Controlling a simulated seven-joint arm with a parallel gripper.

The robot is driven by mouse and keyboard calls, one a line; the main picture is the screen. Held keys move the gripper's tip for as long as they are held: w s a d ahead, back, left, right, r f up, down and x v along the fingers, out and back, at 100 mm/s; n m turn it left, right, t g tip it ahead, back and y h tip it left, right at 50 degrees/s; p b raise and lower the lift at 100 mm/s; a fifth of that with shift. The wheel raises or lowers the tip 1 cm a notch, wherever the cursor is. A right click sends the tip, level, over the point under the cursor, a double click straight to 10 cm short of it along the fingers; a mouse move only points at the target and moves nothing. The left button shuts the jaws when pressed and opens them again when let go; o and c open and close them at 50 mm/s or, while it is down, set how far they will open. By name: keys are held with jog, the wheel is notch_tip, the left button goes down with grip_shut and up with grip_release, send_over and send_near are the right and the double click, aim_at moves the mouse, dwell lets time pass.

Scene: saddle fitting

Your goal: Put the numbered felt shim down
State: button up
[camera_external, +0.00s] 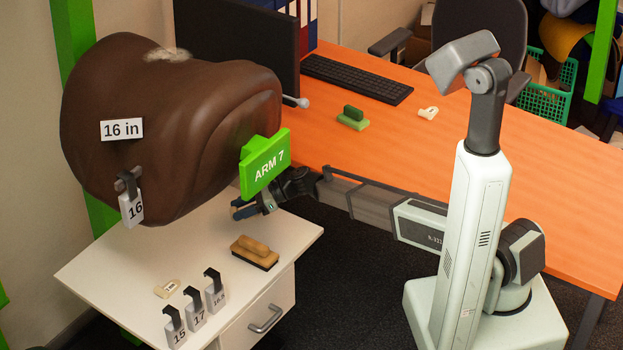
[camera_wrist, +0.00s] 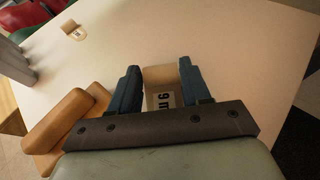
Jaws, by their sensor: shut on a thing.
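The numbered felt shim (camera_wrist: 159,74) is a tan piece between the two blue fingers in the wrist view. Its pale label with black characters is turned and partly covered, so I cannot read it fully. My gripper (camera_wrist: 160,72) is shut on it; the gripper (camera_external: 240,210) is also in the external view, low over the back right of the white cabinet top (camera_external: 110,270), beneath the saddle's right end. The shim is not clear in the external view. I cannot tell whether it touches the surface. The brown saddle (camera_external: 170,120) carries a "16 in" label.
A wooden brush (camera_external: 255,252) lies just in front of my gripper. A small cream labelled piece (camera_external: 167,288) and hooked tags 15 (camera_external: 175,328), 17 (camera_external: 196,309) and another (camera_external: 215,292) are nearer the front. Tag 16 (camera_external: 132,202) hangs on the saddle. The cabinet's left is clear.

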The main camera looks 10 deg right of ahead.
aim_at(243, 228)
jog(key=shift+f, duration=2.1)
jog(key=shift+f, duration=0.15)
jog(key=o, duration=1.1)
jog(key=shift+c, duration=0.2)
jog(key=shift+d+r, duration=0.25)
jog(key=shift+v, duration=1.1)
jog(key=shift+d+r, duration=0.15)
jog(key=shift+r, duration=3.35)
